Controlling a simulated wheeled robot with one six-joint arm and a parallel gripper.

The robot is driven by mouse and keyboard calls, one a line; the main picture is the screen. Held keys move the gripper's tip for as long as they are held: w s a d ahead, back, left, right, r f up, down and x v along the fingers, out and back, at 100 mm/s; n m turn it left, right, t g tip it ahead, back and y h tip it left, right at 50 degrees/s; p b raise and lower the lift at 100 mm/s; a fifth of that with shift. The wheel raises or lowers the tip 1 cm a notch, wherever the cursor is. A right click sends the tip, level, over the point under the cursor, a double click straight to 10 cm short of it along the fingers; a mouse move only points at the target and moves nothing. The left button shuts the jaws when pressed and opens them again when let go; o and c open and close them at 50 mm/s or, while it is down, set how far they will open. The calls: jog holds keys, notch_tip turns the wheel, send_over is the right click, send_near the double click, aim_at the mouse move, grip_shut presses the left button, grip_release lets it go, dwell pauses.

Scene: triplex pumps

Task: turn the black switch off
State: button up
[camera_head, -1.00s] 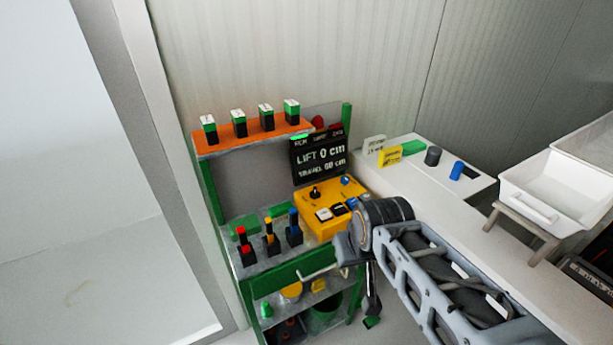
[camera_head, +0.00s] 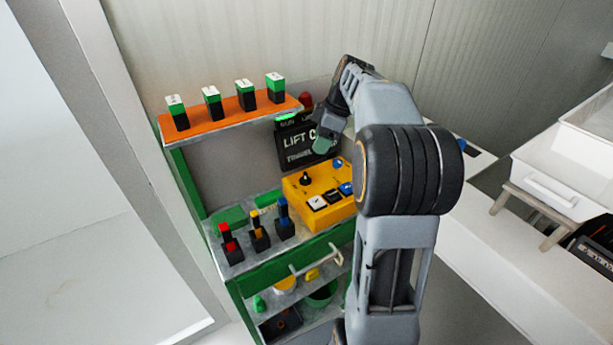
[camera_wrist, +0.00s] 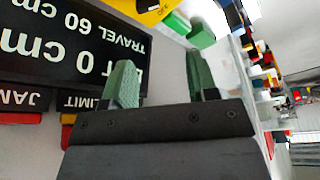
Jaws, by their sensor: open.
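I cannot tell whether either dark switch is on or off. My gripper (camera_head: 323,143) is in front of the black display, above and behind the box, not touching its switches. In the wrist view my gripper (camera_wrist: 161,80) has its green fingers apart and empty; a yellow corner (camera_wrist: 142,10) shows at the top.
The black display (camera_head: 292,146) reads "LIFT 0 cm" and stands behind the box, close to my gripper. Red, yellow and blue levers (camera_head: 258,232) stand left of the box. An orange shelf (camera_head: 232,119) holds several green-and-black switches. A white counter is at right.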

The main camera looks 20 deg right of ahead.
aim_at(306, 175)
jog(key=shift+n, duration=0.6)
jog(key=x, duration=0.4)
jog(key=d+x, duration=0.1)
jog(key=x, duration=0.4)
jog(key=w+x, duration=0.1)
jog(key=x, duration=0.4)
jog(key=shift+d+f, duration=0.15)
jog(key=shift+d, duration=0.1)
jog(key=shift+c, duration=0.4)
jog(key=shift+y, duration=0.3)
jog(key=c, duration=0.6)
jog(key=shift+o, duration=0.2)
